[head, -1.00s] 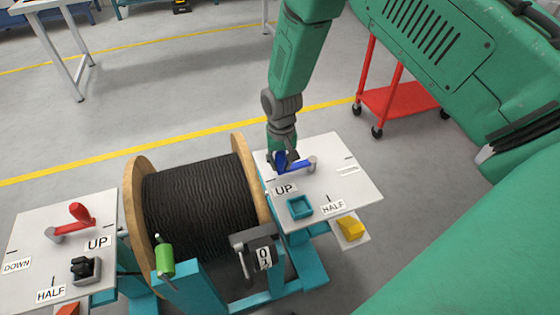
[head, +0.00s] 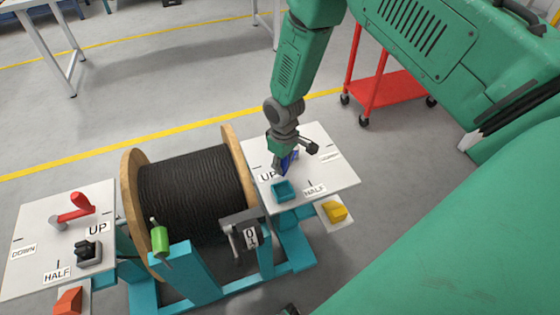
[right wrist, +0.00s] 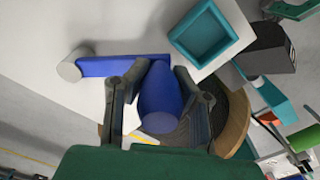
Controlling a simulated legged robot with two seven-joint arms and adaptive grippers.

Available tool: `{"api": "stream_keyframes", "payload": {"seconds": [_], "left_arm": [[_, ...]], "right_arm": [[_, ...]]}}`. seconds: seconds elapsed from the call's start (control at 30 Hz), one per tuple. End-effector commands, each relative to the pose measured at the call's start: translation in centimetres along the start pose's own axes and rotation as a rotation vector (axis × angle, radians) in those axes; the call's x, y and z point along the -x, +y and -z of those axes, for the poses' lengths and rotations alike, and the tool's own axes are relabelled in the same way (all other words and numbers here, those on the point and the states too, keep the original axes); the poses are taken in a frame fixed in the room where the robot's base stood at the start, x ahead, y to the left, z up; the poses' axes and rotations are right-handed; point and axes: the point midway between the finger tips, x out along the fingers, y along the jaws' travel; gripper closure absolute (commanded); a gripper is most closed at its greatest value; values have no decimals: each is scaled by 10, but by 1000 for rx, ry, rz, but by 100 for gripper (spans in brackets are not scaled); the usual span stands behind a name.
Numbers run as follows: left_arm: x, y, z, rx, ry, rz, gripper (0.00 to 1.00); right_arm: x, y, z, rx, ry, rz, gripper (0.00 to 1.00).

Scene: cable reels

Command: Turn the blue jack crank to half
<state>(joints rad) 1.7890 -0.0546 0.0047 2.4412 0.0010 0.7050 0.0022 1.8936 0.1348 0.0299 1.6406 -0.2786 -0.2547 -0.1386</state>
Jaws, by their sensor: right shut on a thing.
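The blue jack crank (head: 288,160) is on the white plate (head: 334,173) right of the cable reel. My right gripper (head: 281,163) comes down over it from above and hides much of the crank. In the right wrist view the gripper's fingers (right wrist: 158,105) are shut around the blue handle (right wrist: 160,92). The crank's blue arm (right wrist: 120,66) runs left from the handle to a grey pivot (right wrist: 73,66). The UP label (head: 267,177) and the HALF label (head: 315,190) lie on the plate's near side. My left gripper is not seen.
A teal square tray (head: 284,191) sits on the plate near the gripper. A yellow block (head: 335,211) is off its near edge. The reel (head: 190,190) stands left, then a plate with a red crank (head: 78,205). A red cart (head: 385,95) stands behind.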

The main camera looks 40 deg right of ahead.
Motion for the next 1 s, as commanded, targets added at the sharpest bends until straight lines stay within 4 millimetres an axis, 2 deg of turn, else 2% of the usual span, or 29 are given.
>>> {"api": "stream_keyframes", "payload": {"seconds": [0.6,1.0], "left_arm": [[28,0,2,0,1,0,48],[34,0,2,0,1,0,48]], "right_arm": [[1,32,-43,550,-7,2,100],[1,48,-53,748,-4,0,100]]}}
